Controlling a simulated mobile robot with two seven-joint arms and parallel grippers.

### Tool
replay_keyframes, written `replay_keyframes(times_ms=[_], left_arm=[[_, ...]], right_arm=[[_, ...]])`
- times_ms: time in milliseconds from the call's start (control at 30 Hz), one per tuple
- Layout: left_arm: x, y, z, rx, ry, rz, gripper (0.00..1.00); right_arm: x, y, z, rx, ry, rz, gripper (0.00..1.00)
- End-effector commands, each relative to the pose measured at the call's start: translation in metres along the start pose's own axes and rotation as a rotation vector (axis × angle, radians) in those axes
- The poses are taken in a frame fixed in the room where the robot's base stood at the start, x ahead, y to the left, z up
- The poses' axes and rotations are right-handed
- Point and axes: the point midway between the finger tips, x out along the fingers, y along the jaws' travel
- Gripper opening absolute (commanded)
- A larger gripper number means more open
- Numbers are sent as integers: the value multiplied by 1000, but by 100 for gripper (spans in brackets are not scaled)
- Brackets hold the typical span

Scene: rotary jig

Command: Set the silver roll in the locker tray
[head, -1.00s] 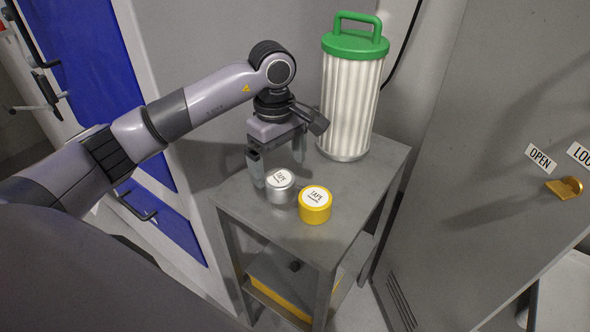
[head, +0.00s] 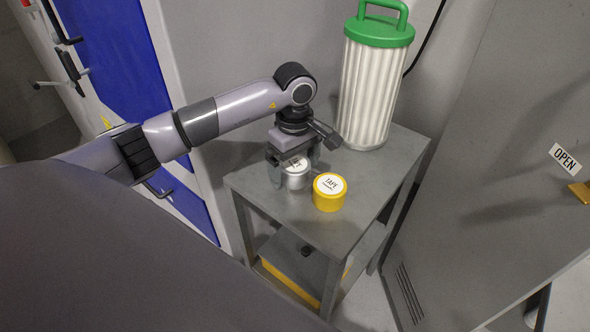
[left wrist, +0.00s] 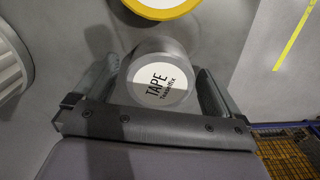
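The silver roll (head: 295,178), with a white TAPE label on top, stands upright on the grey side table (head: 350,199). My left gripper (head: 294,180) points down over it, with one finger on each side. In the left wrist view the silver roll (left wrist: 160,80) sits between the fingers of the left gripper (left wrist: 160,85), which look open; a narrow gap seems to remain beside the roll. My right gripper is out of view. No tray can be made out inside the locker (head: 480,170).
A yellow tape roll (head: 329,193) stands close to the right of the silver roll. A tall white pleated cylinder with a green handle (head: 373,85) stands at the table's back. An OPEN label (head: 565,158) and brass knob (head: 581,192) are on the grey surface at right.

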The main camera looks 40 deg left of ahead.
Motion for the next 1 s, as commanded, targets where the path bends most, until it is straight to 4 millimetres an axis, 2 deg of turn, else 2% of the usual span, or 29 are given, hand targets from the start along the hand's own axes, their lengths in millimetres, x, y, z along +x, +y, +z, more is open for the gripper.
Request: replay_keyframes(times_ms=[33,167,233,267,500,667,767,867,1000], left_arm=[[0,0,0,0,0,0,80],[0,0,0,0,0,0,38],[-1,0,0,0,0,1,37],[-1,0,0,0,0,0,31],[-3,0,0,0,0,1,31],[-16,1,0,0,0,3,31],[-32,1,0,1,1,5,31],[-56,2,0,1,1,7,31],[-101,1,0,0,2,8,31]], right_arm=[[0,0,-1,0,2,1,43],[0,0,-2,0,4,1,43],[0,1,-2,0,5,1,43],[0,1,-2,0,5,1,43],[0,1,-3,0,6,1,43],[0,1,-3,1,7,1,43],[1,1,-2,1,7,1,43],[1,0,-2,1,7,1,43],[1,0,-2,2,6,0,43]])
